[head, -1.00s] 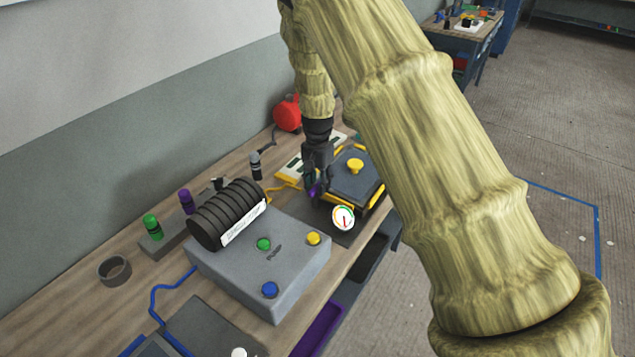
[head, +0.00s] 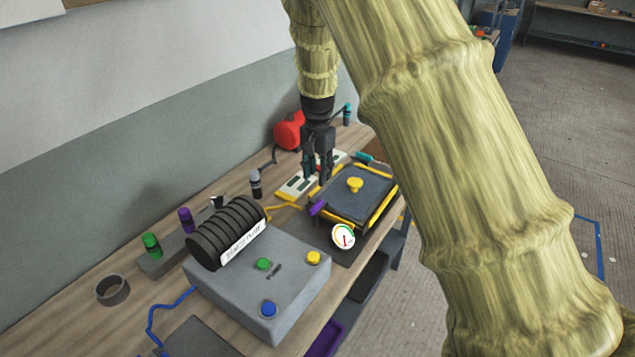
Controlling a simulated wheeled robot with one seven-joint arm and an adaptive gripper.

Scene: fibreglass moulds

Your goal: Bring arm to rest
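My arm, in a yellow-green ribbed sleeve, crosses the right of the head view and comes down again at the top middle. My dark gripper (head: 318,170) points down above the bench, just left of the grey mould (head: 358,200) with its yellow knob and yellow edges.
The wooden bench (head: 75,300) runs along the wall. A grey box with coloured buttons (head: 290,285), a black ribbed cylinder (head: 225,232), a dial gauge (head: 343,237), several small bottles (head: 151,245) and a red round object (head: 288,132) stand on it.

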